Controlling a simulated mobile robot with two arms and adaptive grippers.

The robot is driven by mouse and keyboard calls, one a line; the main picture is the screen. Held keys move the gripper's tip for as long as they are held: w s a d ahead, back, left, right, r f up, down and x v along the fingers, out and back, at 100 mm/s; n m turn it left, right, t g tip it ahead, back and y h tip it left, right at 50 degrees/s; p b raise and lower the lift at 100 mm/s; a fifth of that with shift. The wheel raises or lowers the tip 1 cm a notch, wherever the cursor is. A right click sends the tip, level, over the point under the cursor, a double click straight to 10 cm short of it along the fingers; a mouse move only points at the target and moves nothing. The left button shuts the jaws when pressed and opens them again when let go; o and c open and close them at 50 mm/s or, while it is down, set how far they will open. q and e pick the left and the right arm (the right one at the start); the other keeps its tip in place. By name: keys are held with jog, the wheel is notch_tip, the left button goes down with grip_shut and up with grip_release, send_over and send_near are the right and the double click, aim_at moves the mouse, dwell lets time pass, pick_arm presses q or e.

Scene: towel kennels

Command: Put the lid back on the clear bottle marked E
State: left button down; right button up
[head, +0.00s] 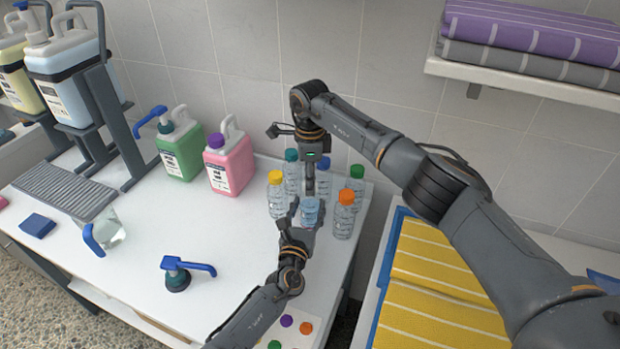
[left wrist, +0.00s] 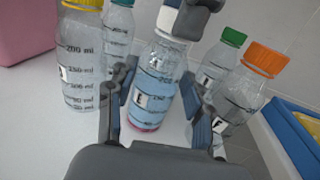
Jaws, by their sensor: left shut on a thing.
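The clear bottle marked E (left wrist: 152,88) holds blue liquid and stands upright between the fingers of my left gripper (left wrist: 158,100). In the head view the same bottle (head: 310,212) is at the front of the bottle group, with my left gripper (head: 303,217) shut on it. A white lid (left wrist: 172,24) is at the bottle's mouth in the left wrist view. My right gripper (head: 310,188) comes down from above, its dark fingers at the lid. It looks closed on the lid. Whether the lid is seated or only held there, I cannot tell.
Pink (head: 230,165) and green (head: 181,150) jugs stand left. A blue-handled tool (head: 178,278) lies on the table's open middle. Yellow towels (head: 430,285) lie right.

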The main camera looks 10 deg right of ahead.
grip_shut()
jog(key=m, duration=0.3)
jog(key=shift+m, duration=0.3)
jog(key=m, duration=0.4)
jog(key=shift+m, duration=0.4)
jog(key=o, duration=0.8)
grip_release()
notch_tip(320, 180, up, 12)
